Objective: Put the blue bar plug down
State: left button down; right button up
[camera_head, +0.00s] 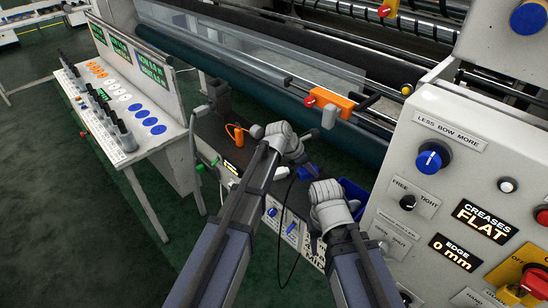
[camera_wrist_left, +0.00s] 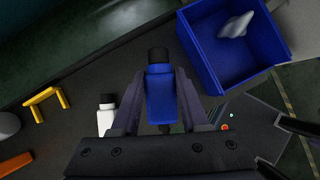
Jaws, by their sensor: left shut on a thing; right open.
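The blue bar plug (camera_wrist_left: 161,95), a blue body with a black cap, is between the fingers of my left gripper (camera_wrist_left: 158,112), which is shut on it. In the head view my left gripper (camera_head: 299,157) is over the dark bench, and a bit of blue shows just beyond it. I cannot tell whether the plug touches the bench. My right gripper (camera_head: 322,183) is lower and to the right; its dark open fingers also show at the lower right of the left wrist view (camera_wrist_left: 283,146).
A blue bin (camera_wrist_left: 213,70) with a pale grey thing (camera_wrist_left: 236,25) in it stands right of the plug. A white plug-like piece (camera_wrist_left: 106,118) is close on the left. A yellow bracket (camera_wrist_left: 46,100) lies farther left. Dark bench surface is bare between them.

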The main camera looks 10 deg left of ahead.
aim_at(307, 194)
pick_arm(q)
jog(key=shift+f+b, duration=5.15)
jog(key=shift+r, duration=0.15)
jog(key=shift+c, duration=2.1)
grip_release()
